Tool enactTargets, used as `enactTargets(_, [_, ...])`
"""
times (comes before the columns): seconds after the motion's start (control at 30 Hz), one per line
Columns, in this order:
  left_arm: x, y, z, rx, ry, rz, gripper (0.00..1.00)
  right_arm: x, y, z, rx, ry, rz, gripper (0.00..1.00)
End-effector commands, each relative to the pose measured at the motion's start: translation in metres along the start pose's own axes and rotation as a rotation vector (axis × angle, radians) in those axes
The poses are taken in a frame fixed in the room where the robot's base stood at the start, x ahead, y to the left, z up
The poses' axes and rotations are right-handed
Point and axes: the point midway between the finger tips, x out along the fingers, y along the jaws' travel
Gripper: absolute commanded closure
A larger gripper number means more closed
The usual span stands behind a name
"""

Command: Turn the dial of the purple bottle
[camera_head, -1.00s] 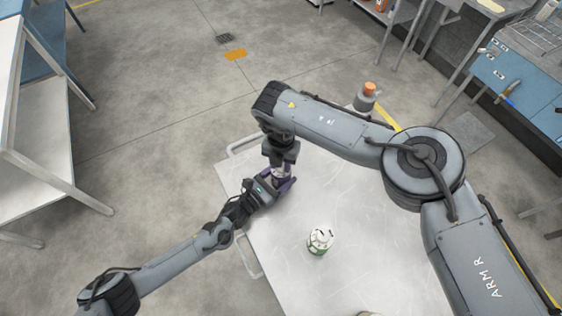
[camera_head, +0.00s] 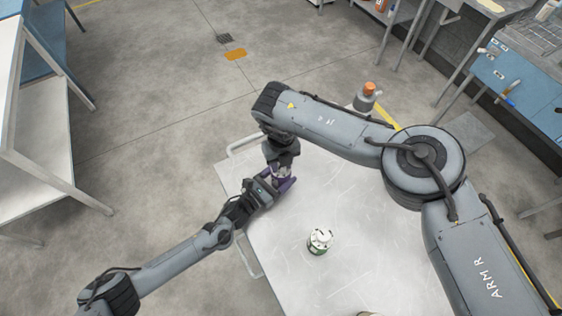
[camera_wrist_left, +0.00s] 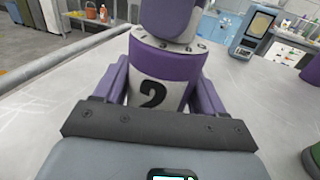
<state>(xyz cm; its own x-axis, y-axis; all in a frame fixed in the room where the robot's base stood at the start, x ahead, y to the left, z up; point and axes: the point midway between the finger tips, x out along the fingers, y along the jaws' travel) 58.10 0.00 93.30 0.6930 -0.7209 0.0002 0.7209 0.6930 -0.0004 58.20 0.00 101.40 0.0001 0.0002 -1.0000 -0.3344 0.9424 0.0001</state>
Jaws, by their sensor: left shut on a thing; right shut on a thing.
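The purple bottle (camera_wrist_left: 165,80) stands upright in the left wrist view. It has a white body with a purple band and a black 2. A pale dial ring with small marks (camera_wrist_left: 165,44) is near its top. My left gripper (camera_head: 278,188) is shut around the bottle's body; its purple fingers (camera_wrist_left: 113,80) press either side. My right gripper (camera_head: 282,168) comes down from above and is shut on the bottle's top. A purple block (camera_wrist_left: 170,18) covers the top in the left wrist view. In the head view the grippers mostly hide the bottle.
A white and green bottle (camera_head: 320,241) stands on the metal table (camera_head: 370,240), right of the grippers. An orange-capped grey container (camera_head: 367,97) is at the far edge. A purple thing (camera_wrist_left: 311,70) is cut off at the right. My right arm spans the table.

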Motion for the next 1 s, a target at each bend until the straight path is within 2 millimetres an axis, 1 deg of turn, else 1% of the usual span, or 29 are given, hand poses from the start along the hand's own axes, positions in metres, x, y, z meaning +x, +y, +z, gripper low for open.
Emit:
enactTargets(0.47, [-0.0005, 0.0010, -0.0008, 0.001, 0.002, 0.002, 0.71, 0.0000, -0.0001, -0.0002, -0.014, 0.001, 0.000, 0.95])
enactTargets(0.5, [-0.0005, 0.0010, -0.0008, 0.001, 0.002, 0.002, 0.71, 0.0000, -0.0002, -0.0002, -0.014, 0.001, 0.000, 0.60])
enactTargets(0.63, [-0.0005, 0.0010, -0.0008, 0.001, 0.002, 0.002, 0.71, 0.0000, -0.0002, -0.0001, -0.014, 0.001, 0.000, 0.40])
enactTargets(0.67, [-0.0005, 0.0010, -0.0008, 0.001, 0.002, 0.002, 0.71, 0.0000, -0.0002, -0.0001, -0.014, 0.000, 0.000, 0.38])
enactTargets(1.0, [-0.0005, 0.0009, -0.0008, 0.001, 0.002, 0.002, 0.71, -0.0025, -0.0003, 0.0002, -0.013, 0.000, 0.000, 0.38])
